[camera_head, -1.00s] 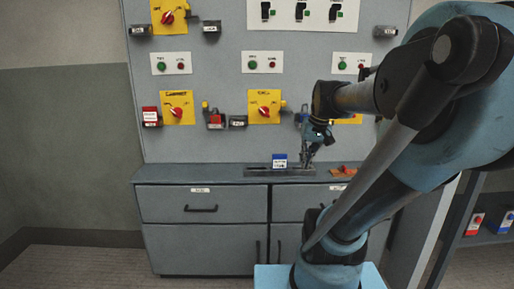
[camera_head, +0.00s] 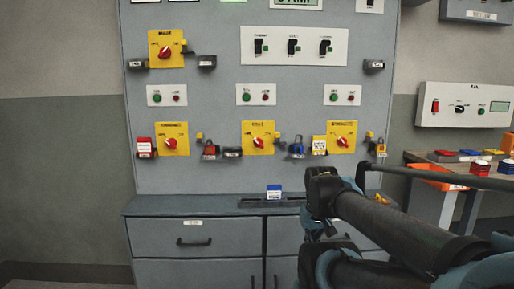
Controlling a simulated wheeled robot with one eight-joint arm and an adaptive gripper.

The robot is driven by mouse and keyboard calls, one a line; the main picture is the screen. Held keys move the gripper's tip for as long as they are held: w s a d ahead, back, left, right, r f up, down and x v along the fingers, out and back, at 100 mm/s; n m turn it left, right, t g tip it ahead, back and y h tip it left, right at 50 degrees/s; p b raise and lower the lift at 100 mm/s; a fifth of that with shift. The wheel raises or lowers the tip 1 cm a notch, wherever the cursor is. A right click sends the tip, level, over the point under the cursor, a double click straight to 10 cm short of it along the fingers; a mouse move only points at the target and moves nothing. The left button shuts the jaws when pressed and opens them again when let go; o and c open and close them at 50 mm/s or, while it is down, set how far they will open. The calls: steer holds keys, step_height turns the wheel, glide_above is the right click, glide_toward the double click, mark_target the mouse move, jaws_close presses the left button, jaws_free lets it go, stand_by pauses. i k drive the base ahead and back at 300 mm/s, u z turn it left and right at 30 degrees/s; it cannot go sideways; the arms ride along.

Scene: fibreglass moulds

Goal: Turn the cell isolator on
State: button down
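Several yellow isolator plates with red rotary knobs are on the grey wall panel. A single one (camera_head: 166,48) is at the upper left. Below it a row has a left isolator (camera_head: 171,139), a middle isolator (camera_head: 258,138) and a right isolator (camera_head: 341,137). The middle label may read "CELL", but the lettering is blurred. Its knob is slanted. A red padlock (camera_head: 210,150) hangs left of it and a blue padlock (camera_head: 297,148) right of it. My gripper (camera_head: 316,232) is low in front of the cabinet, apart from the isolators. Its fingers are mostly hidden by my arm.
A blue-and-white tag block (camera_head: 274,192) stands on the cabinet ledge (camera_head: 165,207). A white plate (camera_head: 294,46) with black switches is above. Green and red buttons (camera_head: 256,94) sit between rows. At right are a bench with an orange bin (camera_head: 436,177) and a white control box (camera_head: 465,105).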

mark_target(258, 142)
steer(key=z, duration=0.55)
steer(key=k, duration=1.45)
steer(key=u, duration=0.6)
steer(key=i, duration=1)
